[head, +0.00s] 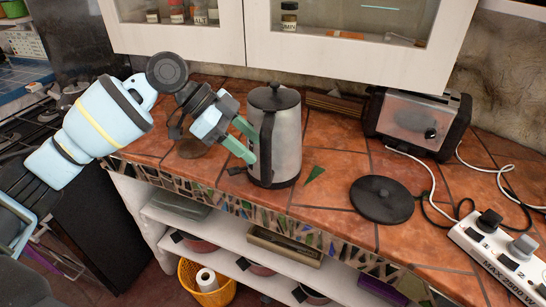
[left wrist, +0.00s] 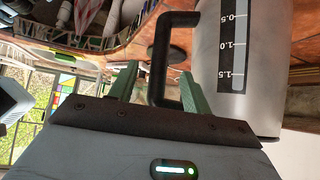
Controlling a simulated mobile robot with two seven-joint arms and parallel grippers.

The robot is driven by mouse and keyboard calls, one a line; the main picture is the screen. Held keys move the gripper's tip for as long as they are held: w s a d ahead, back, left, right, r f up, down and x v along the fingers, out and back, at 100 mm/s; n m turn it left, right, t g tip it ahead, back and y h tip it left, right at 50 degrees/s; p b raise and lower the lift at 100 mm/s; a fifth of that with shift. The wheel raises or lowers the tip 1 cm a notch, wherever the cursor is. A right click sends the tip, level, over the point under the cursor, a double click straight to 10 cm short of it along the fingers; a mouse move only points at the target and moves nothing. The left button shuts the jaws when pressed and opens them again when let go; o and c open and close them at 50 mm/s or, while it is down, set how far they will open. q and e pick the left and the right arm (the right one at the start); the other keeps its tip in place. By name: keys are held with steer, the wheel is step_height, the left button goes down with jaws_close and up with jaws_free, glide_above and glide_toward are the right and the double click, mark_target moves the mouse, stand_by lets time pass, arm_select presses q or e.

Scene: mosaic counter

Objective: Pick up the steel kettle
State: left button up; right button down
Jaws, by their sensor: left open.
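The steel kettle (head: 287,145) stands upright on the tiled counter in the head view, with a black lid and a black handle on its left side. My left gripper (head: 250,143) comes in from the left and is open at the handle. In the left wrist view the kettle's steel body (left wrist: 262,100) with its level scale fills the right side. There the black handle (left wrist: 160,60) reaches down between the two green fingers of my left gripper (left wrist: 160,92). I cannot tell whether a finger touches it. My right gripper is not in view.
A round black plate (head: 382,199) lies on the counter right of the kettle. A toaster (head: 417,120) stands behind it, and a power strip (head: 500,250) with cords lies at the right. White cabinets (head: 350,55) hang above the counter's back. Shelves are below.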

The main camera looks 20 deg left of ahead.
mark_target(266, 155)
arm_select(q)
steer(key=x, duration=0.5)
steer(key=shift+d+r+p, duration=0.1)
steer(key=shift+r+p, duration=0.1)
steer(key=shift+p, duration=0.1)
steer(key=shift+c, duration=0.3)
jaws_close()
steer(key=shift+r, duration=0.1)
stand_by(0.6)
